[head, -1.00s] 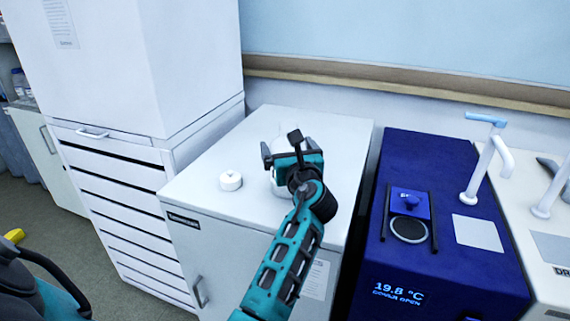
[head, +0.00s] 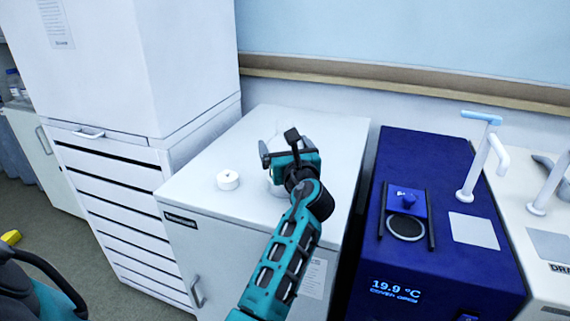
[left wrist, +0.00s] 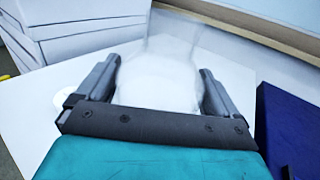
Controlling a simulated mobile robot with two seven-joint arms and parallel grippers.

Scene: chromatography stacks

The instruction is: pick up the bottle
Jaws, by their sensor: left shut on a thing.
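The bottle (left wrist: 160,82) is pale and see-through, with a white lower part. In the left wrist view it stands between the two dark fingers of my left gripper (left wrist: 160,85). In the head view my left gripper (head: 279,149) is over the top of the white cabinet (head: 225,160), shut on the bottle. There the gripper hides most of the bottle, and only a faint pale part shows beside it. I cannot tell whether the bottle's base touches the cabinet top. My right gripper is not in view.
A small white round cap-like piece (head: 228,180) lies left of the gripper on the cabinet top. A tall white drawer stack (head: 115,200) stands at left. A blue device (head: 440,270) with a lit display stands at right. The wall is behind.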

